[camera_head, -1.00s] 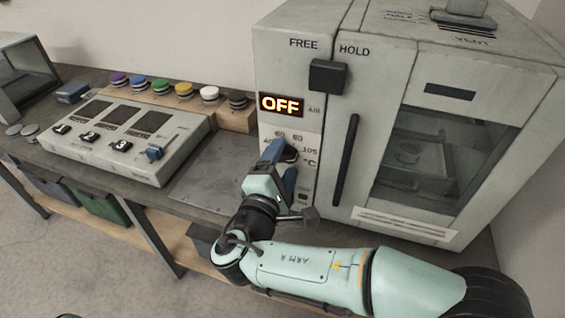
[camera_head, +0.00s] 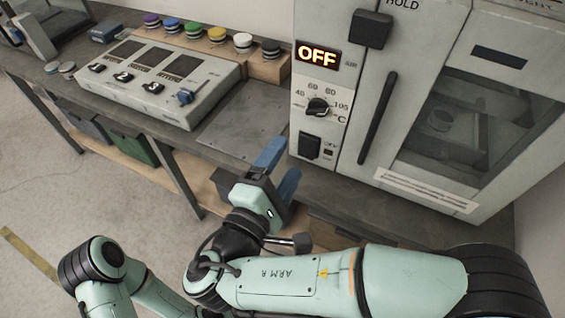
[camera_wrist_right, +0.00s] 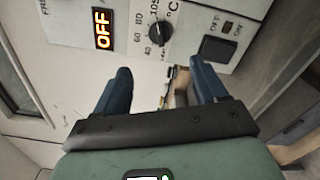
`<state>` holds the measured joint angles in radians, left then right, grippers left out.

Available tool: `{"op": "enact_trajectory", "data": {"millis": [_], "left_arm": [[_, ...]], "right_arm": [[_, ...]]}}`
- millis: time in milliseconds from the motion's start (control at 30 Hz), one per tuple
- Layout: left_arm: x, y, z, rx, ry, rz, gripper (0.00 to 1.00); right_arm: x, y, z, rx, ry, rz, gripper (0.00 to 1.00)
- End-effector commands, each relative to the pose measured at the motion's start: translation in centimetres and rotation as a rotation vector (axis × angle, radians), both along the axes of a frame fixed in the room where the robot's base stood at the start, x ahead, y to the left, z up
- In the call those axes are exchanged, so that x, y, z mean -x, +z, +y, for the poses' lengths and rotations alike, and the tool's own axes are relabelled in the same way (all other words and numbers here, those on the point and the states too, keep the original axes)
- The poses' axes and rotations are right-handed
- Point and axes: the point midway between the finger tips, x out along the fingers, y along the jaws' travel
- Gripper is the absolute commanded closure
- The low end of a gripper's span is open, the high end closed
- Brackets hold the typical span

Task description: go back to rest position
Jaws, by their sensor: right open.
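My right gripper (camera_head: 278,170) has blue fingers and is open and empty. It is in front of the bench edge, below the oven's control panel and apart from it. In the right wrist view the two spread fingers (camera_wrist_right: 160,80) have nothing between them, with the temperature dial (camera_wrist_right: 158,33) beyond. In the head view the dial (camera_head: 319,106) and a black switch (camera_head: 309,147) sit under a lit display (camera_head: 317,55) reading OFF. A mint-green part of my other arm shows at the lower left. My left gripper is not in view.
The oven (camera_head: 430,185) with its glass door stands at the right of the bench. A control box (camera_head: 150,80) and a wooden rack (camera_head: 268,68) of coloured knobs stand to the left. A bare plate (camera_head: 245,125) lies between them. Open floor (camera_head: 60,190) is at the lower left.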

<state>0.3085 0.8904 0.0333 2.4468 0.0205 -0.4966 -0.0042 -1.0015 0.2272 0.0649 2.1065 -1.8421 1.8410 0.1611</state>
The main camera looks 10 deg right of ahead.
Motion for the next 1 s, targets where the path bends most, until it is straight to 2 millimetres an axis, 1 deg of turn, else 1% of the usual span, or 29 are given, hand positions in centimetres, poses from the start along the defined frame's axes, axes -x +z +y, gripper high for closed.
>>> {"op": "enact_trajectory", "data": {"millis": [500,567,600,667,767,800,833,867,900,933,967,1000], "left_arm": [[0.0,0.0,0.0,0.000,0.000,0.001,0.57],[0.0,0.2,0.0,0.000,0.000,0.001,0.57],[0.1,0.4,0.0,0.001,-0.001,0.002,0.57],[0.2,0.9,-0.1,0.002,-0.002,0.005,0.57],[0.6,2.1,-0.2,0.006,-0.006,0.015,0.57],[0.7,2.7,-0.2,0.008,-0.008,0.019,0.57],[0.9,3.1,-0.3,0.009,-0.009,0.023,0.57],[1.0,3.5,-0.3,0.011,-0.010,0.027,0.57],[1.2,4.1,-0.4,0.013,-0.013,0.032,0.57],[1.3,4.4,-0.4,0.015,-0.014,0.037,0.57],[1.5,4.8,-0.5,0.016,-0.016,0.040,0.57],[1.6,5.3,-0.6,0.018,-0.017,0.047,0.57]], "right_arm": [[0.0,-0.1,0.0,0.001,0.001,0.002,0.28],[-0.2,-0.5,0.0,0.004,0.000,0.023,0.28],[-0.4,-1.3,-0.1,0.006,0.001,0.054,0.28],[-1.0,-3.2,-0.4,0.009,-0.001,0.133,0.28],[-1.8,-8.7,-1.4,-0.006,-0.012,0.347,0.28],[-1.7,-11.5,-2.0,-0.026,-0.021,0.452,0.28],[-1.5,-13.6,-2.5,-0.047,-0.033,0.535,0.28],[-1.1,-15.7,-3.1,-0.073,-0.045,0.614,0.28],[-0.2,-18.4,-3.8,-0.116,-0.065,0.716,0.28],[0.5,-20.3,-4.3,-0.150,-0.083,0.789,0.28],[1.5,-22.2,-4.7,-0.190,-0.103,0.860,0.28],[2.9,-24.5,-5.3,-0.253,-0.134,0.953,0.28]]}}
